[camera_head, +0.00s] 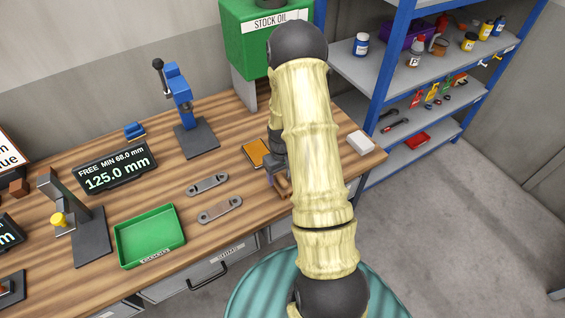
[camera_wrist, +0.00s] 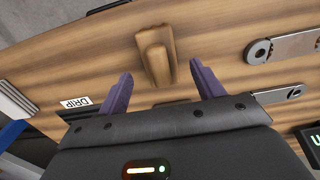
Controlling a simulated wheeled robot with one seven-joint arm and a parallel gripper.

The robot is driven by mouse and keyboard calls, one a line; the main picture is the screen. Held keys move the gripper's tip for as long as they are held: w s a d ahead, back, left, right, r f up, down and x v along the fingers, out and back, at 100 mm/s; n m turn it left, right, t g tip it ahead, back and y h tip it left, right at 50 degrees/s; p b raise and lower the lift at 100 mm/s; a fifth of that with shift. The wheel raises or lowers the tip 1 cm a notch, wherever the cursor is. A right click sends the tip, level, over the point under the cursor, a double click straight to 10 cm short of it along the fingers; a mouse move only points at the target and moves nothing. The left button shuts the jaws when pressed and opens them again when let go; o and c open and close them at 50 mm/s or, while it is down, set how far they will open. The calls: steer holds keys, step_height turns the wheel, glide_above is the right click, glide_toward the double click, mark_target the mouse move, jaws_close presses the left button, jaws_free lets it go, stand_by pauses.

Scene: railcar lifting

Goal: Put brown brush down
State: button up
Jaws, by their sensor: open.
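The brown brush (camera_wrist: 153,50) lies on the wooden bench top (camera_wrist: 90,55) in the wrist view, a small wooden block with a raised ridge. My gripper (camera_wrist: 160,73) is open, its two purple fingers spread to either side of the brush with gaps showing; I see no contact. In the head view my gripper (camera_head: 275,172) is low over the bench near its front edge, partly hidden by my arm. A bit of the brush (camera_head: 284,187) shows beside it there.
Two grey metal links (camera_head: 220,209) and a green tray (camera_head: 150,236) lie left of my gripper. An orange-topped pad (camera_head: 255,153) is just behind it, and a white block (camera_head: 360,142) is to the right. A blue press (camera_head: 180,95) stands further back.

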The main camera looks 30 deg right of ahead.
mark_target(281, 179)
step_height(281, 179, up, 7)
steer(key=shift+f+b, duration=0.2)
steer(key=shift+b, duration=0.75)
steer(key=shift+r, duration=0.3)
steer(key=s+a+r+t, duration=0.2)
steer(key=s+a+r, duration=1)
steer(key=a, duration=0.1)
steer(key=shift+s+a+r+t, duration=0.2)
steer(key=shift+s+r+t, duration=0.05)
steer(key=shift+r+t, duration=0.1)
steer(key=shift+w, duration=0.1)
